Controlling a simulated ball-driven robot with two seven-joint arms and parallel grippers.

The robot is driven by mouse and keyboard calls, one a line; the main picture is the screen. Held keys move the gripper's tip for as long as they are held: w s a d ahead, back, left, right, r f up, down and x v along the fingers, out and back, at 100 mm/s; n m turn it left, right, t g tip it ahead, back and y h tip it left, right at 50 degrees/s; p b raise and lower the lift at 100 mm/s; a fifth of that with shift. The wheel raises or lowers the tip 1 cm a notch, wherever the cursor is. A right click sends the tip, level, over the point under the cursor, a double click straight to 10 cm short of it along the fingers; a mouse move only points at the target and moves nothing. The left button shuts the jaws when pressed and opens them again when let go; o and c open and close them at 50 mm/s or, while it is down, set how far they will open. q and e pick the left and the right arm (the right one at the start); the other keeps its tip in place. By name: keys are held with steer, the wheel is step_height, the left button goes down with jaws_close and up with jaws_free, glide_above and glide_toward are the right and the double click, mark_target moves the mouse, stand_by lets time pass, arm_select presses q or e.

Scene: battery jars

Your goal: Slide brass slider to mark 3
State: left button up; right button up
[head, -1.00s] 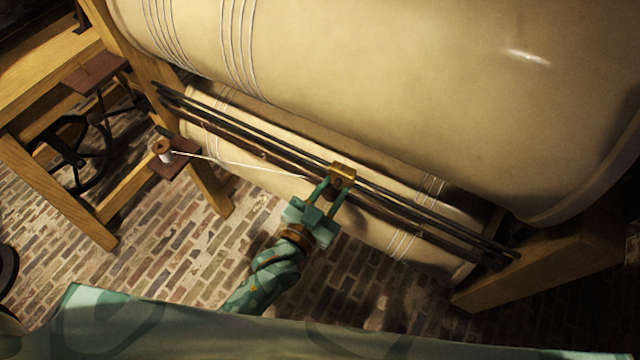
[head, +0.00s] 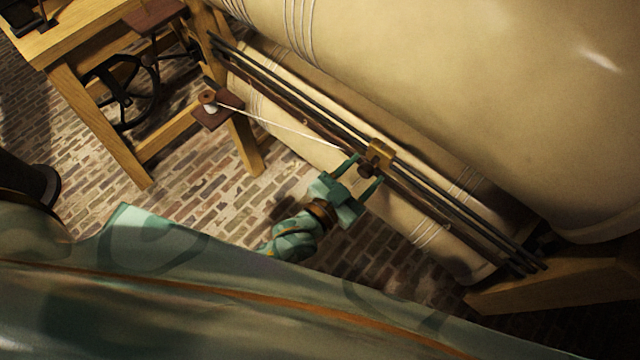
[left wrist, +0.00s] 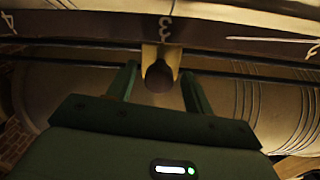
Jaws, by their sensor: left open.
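The brass slider (head: 381,153) sits on dark parallel rails (head: 455,208) in front of a cream jar. In the left wrist view the slider (left wrist: 161,57) stands straight below a numeral 3 (left wrist: 165,27) on the dark scale strip (left wrist: 100,22). A dark round knob (left wrist: 159,77) shows on its near side. My left gripper (head: 368,168) is open just on the near side of the slider. In the left wrist view its fingers (left wrist: 160,72) stand apart, one on each side of the knob, with gaps visible. My right gripper is not in view.
A large cream jar (head: 470,70) overhangs the rails. A wooden frame (head: 100,130) with a black wheel (head: 122,90) stands left. The brick floor (head: 190,205) is open below.

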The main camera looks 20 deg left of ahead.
arm_select(q)
steer(key=p+v, duration=0.1)
steer(key=v, duration=1.4)
steer(key=shift+p, duration=0.35)
steer(key=s+a+f+n+g+y, duration=0.15)
steer(key=s+a+f+g, duration=0.3)
steer(key=f, duration=0.75)
steer(key=s+a+f+g+y, duration=0.3)
steer(key=s+a+f+g, duration=0.15)
steer(key=f, duration=0.85)
steer(key=s+a+f+n+g+y, duration=0.1)
steer(key=s+a+f+g, duration=0.2)
steer(key=s, duration=0.5)
steer(key=s+a+f+g+y, duration=0.2)
steer(key=s+f, duration=0.3)
steer(key=s, duration=0.4)
steer(key=shift+s+a+f+n+g, duration=0.25)
steer(key=shift+a+f+n+g, duration=0.15)
steer(key=shift+a+g, duration=0.5)
